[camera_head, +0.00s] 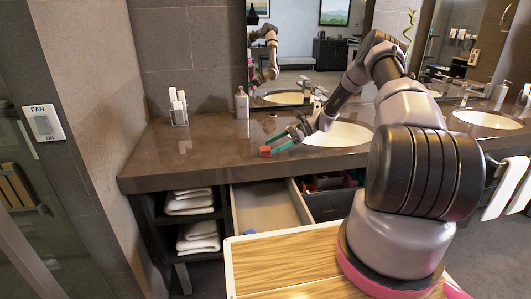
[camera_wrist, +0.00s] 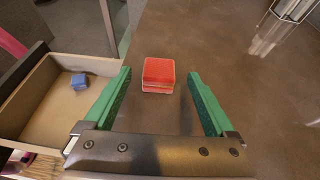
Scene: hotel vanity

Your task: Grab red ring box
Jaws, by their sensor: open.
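The red ring box (camera_head: 265,150) sits on the brown vanity counter close to its front edge. In the wrist view the red ring box (camera_wrist: 158,75) is upright, just ahead of and roughly midway between the two green fingers. My gripper (camera_wrist: 158,85) is open and empty, with one finger on each side of the box's line. In the head view my gripper (camera_head: 279,145) reaches over the counter from the right, close to the box. I cannot tell whether a finger touches it.
An open drawer (camera_wrist: 40,125) below the counter holds a small blue box (camera_wrist: 79,81). A clear holder (camera_head: 179,115) stands at the back left of the counter and a soap bottle (camera_head: 241,104) by the mirror. A sink (camera_head: 340,134) lies to the right.

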